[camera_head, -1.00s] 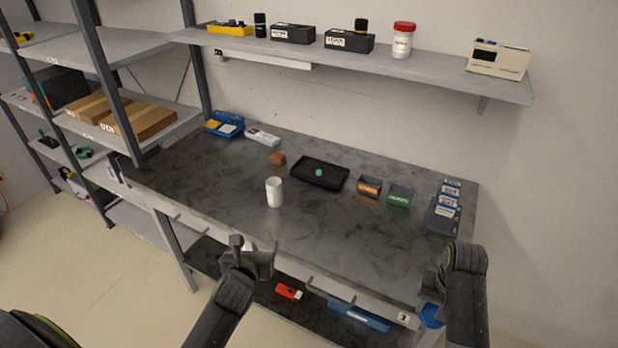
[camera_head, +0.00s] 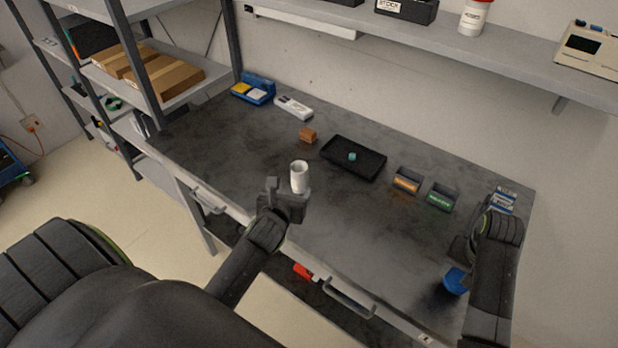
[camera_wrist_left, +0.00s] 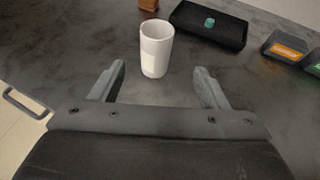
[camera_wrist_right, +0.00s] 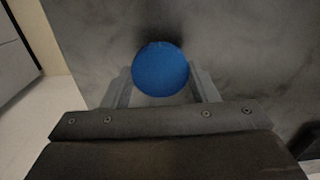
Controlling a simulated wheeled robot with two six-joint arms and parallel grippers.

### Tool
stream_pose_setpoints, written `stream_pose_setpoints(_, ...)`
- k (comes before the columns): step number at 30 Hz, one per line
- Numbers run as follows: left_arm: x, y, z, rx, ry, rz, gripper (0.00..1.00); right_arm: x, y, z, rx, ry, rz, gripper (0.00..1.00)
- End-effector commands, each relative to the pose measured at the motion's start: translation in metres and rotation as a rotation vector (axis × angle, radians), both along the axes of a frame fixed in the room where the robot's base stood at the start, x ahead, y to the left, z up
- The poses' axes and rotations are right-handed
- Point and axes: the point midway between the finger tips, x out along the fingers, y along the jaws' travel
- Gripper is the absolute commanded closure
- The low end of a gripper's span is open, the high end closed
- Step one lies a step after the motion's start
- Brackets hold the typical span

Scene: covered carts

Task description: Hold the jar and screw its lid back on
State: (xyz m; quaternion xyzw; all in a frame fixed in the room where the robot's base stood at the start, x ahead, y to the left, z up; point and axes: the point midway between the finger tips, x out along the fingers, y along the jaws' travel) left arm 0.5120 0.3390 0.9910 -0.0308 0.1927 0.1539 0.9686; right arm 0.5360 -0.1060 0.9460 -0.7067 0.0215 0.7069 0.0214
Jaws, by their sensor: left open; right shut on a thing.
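The white jar (camera_head: 300,176) stands upright and lidless on the grey bench; it also shows in the left wrist view (camera_wrist_left: 155,50). My left gripper (camera_head: 288,190) is open just in front of it. In the left wrist view the fingers (camera_wrist_left: 160,85) are spread wide, with the jar beyond their tips and not touched. My right gripper (camera_wrist_right: 161,85) is shut on the blue lid (camera_wrist_right: 160,69), which sits between its fingertips. In the head view the lid (camera_head: 455,281) shows below my right gripper over the right front of the bench.
A black tray (camera_head: 371,171) with a small teal piece (camera_head: 352,156) lies behind the jar, and a brown block (camera_head: 308,135) is left of it. An orange-labelled bin (camera_head: 407,180) and a green-labelled bin (camera_head: 441,196) stand to the right. The bench middle is clear.

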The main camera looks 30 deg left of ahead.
Motion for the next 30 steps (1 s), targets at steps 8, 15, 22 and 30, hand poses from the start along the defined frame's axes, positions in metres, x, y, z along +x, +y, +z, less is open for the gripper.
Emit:
stream_pose_setpoints(8, 0.033, 0.011, -0.013, 0.002, 0.002, 0.000, 0.31, 0.000, 0.000, 0.006, 0.000, 0.000, 0.000, 0.68)
stream_pose_setpoints(15, 0.054, 0.018, -0.022, 0.002, 0.001, 0.000, 0.31, 0.000, 0.000, 0.008, 0.000, 0.000, 0.000, 0.68)
stream_pose_setpoints(22, 0.057, 0.019, -0.024, 0.000, -0.001, 0.000, 0.31, 0.000, 0.000, 0.007, 0.000, 0.000, 0.000, 0.68)
stream_pose_setpoints(30, 0.059, 0.021, -0.024, 0.001, 0.000, 0.000, 0.31, 0.000, 0.000, 0.009, 0.000, 0.000, 0.000, 0.68)
